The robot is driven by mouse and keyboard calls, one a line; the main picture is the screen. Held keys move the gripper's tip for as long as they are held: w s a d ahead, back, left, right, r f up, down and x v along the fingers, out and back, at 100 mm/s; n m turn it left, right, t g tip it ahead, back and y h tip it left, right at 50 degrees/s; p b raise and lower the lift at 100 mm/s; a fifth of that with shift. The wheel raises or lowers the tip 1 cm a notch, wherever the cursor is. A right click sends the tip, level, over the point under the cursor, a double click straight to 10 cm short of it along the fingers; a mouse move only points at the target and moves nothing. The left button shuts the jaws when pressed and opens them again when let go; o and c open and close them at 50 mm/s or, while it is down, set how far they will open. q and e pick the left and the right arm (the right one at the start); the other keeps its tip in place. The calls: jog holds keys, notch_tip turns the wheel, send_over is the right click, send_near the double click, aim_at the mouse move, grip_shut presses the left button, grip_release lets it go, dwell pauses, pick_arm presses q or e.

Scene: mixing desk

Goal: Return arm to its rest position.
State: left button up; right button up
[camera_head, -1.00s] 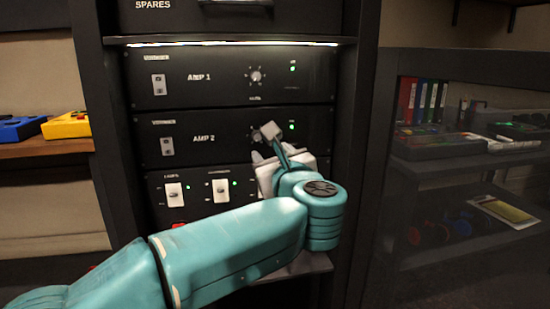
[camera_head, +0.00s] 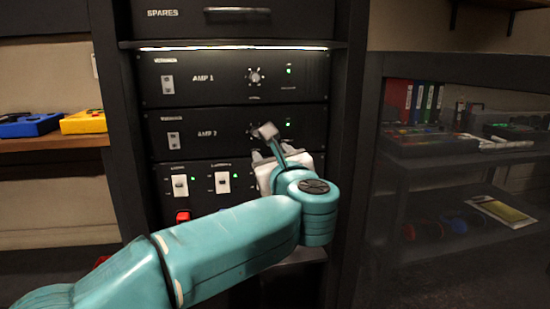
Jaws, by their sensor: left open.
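My left arm (camera_head: 230,240) is teal and reaches in from the lower left towards the equipment rack. My left gripper (camera_head: 262,145) is open, with nothing seen between its fingers. It is in front of the AMP 2 panel (camera_head: 205,117) and covers part of that panel's knob. I cannot tell whether it touches the panel. My right gripper is not in view.
The AMP 1 panel (camera_head: 205,92), with a knob and green light, is above. The lower panel (camera_head: 174,168) has white switches and a red part. A wooden shelf (camera_head: 40,143) holds blue and yellow boxes at left. A dark glass-fronted cabinet (camera_head: 460,68) stands at right.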

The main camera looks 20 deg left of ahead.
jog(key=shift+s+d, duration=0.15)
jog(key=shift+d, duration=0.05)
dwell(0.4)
